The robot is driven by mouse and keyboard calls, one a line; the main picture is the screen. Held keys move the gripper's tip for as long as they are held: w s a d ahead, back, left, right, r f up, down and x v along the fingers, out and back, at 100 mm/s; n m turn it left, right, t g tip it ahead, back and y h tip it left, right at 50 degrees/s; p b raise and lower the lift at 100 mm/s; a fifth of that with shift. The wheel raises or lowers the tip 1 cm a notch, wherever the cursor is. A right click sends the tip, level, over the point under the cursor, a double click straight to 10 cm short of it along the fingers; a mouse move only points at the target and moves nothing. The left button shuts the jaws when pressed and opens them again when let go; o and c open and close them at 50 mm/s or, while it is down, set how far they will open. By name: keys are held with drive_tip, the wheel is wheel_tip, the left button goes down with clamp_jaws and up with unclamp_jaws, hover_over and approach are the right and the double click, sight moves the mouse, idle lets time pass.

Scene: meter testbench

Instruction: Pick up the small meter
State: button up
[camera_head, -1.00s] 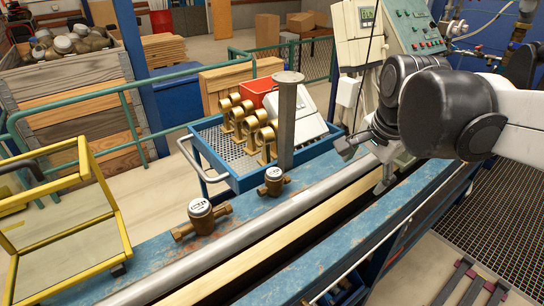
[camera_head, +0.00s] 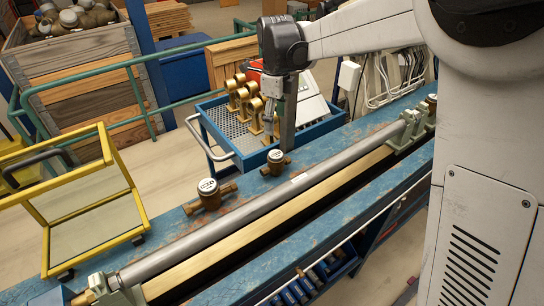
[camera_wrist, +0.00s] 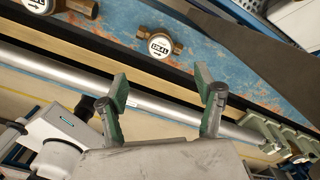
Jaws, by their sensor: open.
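The small meter (camera_head: 276,163) is a brown brass body with a white round dial, standing on the blue bench behind the long grey pipe. It also shows in the wrist view (camera_wrist: 160,45), upper centre, with its dial facing me. My gripper (camera_wrist: 162,88) is open and empty. Its two green-padded fingers are spread over the pipe in the picture, below the small meter and apart from it. In the head view my wrist hangs above the small meter, near the grey post; the fingertips are hard to make out there.
A larger meter (camera_head: 208,194) stands left of the small one. The grey post (camera_head: 288,130) rises close behind the small meter. The grey pipe (camera_head: 270,205) runs along the bench. A blue-edged tray (camera_head: 225,145) with brass fittings is behind. A yellow-framed cart (camera_head: 90,205) is at left.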

sight(276, 154)
wheel_tip(276, 154, down, 14)
drive_tip(key=shift+s+d+r+p, duration=0.1)
drive_tip(key=shift+d+r+p, duration=0.05)
drive_tip(key=shift+p, duration=0.5)
drive_tip(key=c, duration=1.5)
clamp_jaws()
drive_tip(key=shift+r, duration=0.2)
